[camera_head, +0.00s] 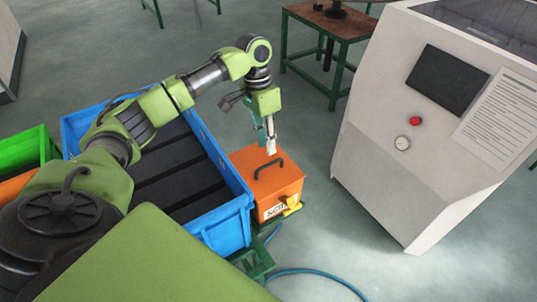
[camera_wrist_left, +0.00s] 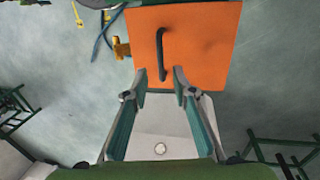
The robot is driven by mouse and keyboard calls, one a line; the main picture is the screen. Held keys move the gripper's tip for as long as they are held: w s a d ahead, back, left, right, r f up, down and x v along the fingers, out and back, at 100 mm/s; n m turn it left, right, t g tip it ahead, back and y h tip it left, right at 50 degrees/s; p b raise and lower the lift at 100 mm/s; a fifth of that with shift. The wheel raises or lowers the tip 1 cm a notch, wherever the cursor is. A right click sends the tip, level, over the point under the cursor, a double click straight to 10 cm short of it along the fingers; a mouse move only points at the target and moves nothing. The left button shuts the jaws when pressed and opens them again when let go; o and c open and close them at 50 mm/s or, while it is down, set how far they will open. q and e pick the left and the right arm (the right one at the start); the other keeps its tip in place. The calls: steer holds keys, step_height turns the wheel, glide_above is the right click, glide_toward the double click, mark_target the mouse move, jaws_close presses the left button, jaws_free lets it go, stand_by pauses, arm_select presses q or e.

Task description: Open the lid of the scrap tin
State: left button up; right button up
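The scrap tin (camera_head: 280,187) is an orange box with a label on its front, standing right of the blue crate. Its flat lid (camera_head: 252,164) is closed and has a black bar handle (camera_head: 268,167). A yellow part (camera_wrist_left: 121,48) juts from the tin's front side. My right gripper is not in view.
A blue crate (camera_head: 228,222) with dark slats stands directly left of the tin, under my left arm. A white cabinet (camera_head: 375,170) with a screen, red button and gauge stands to the right. A blue hose (camera_head: 318,272) lies on the floor. Floor between tin and cabinet is clear.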

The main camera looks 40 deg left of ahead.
arm_select(q)
glide_above(268, 171)
step_height(268, 171, down, 5)
steer(key=shift+f+p, duration=0.1)
steer(key=shift+p, duration=0.25)
steer(key=shift+f, duration=0.3)
jaws_close()
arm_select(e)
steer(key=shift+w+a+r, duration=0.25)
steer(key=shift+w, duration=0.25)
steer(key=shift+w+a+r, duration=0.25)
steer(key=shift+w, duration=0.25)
